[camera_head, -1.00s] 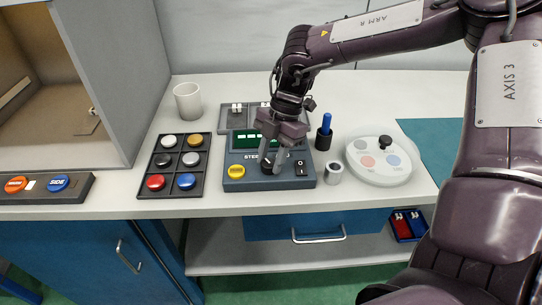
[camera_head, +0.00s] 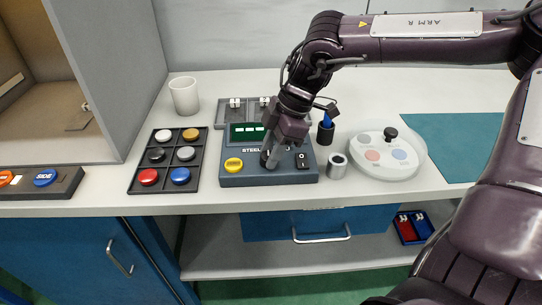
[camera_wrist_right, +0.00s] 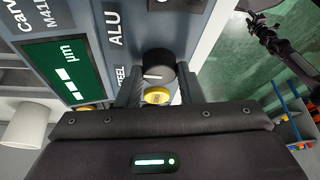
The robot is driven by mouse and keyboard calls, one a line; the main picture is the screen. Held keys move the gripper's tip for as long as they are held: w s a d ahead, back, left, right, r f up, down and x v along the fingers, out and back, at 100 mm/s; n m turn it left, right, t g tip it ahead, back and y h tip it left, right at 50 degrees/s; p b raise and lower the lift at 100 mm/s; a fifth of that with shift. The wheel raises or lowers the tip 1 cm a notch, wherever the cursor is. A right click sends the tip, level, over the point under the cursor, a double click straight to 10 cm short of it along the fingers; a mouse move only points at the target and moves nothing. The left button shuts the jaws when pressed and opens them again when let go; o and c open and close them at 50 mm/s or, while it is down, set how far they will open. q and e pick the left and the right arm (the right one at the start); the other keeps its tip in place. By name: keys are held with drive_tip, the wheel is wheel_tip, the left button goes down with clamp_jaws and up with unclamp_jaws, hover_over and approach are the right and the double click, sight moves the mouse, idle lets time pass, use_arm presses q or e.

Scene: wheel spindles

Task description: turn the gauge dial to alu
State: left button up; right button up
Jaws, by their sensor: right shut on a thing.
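The gauge box (camera_head: 232,178) stands on the bench with a green display, a yellow button and a black rocker switch. Its black dial (camera_wrist_right: 158,70) shows in the right wrist view with a white pointer mark. The label ALU (camera_wrist_right: 115,28) is to the upper left of the dial; the partly covered label STEEL (camera_wrist_right: 121,78) is to its left. The mark faces left, nearer STEEL than ALU. My right gripper (camera_head: 270,162) is shut on the dial, one finger on each side. In the head view the fingers mostly hide the dial.
A black tray (camera_head: 168,161) of coloured discs lies left of the gauge. A white mug (camera_head: 185,96) stands behind it. A metal ring (camera_head: 337,166), a dark cup with a blue item (camera_head: 326,132) and a round white dish (camera_head: 410,163) stand to the right, close to the gripper.

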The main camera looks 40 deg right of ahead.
drive_tip(key=shift+m+t, duration=0.3)
drive_tip(key=shift+m, duration=0.2)
drive_tip(key=shift+m+b, duration=0.35)
drive_tip(key=shift+m, duration=0.05)
drive_tip(key=shift+m+t+h, duration=0.3)
drive_tip(key=shift+m, duration=0.1)
use_arm(q)
drive_tip(key=shift+w+d+f+b, duration=0.15)
drive_tip(key=shift+w+f+b, duration=0.1)
drive_tip(key=shift+w, duration=0.55)
drive_tip(key=shift+w+d+f+b, duration=0.1)
drive_tip(key=shift+w+d+b, duration=0.1)
drive_tip(key=shift+w, duration=0.6)
use_arm(e)
drive_tip(key=shift+s+m+t+h, duration=0.1)
drive_tip(key=shift+m+t+h, duration=0.2)
drive_tip(key=shift+m, duration=1)
use_arm(q)
drive_tip(key=shift+w, duration=0.15)
use_arm(e)
drive_tip(key=o, duration=1)
drive_tip(key=shift+a, duration=0.1)
drive_tip(key=shift+c, duration=0.2)
drive_tip(key=shift+r, duration=0.1)
use_arm(q)
drive_tip(key=shift+s, duration=0.3)
use_arm(e)
drive_tip(key=v, duration=0.7)
drive_tip(key=shift+s+r, duration=0.2)
drive_tip(key=shift+r, duration=0.1)
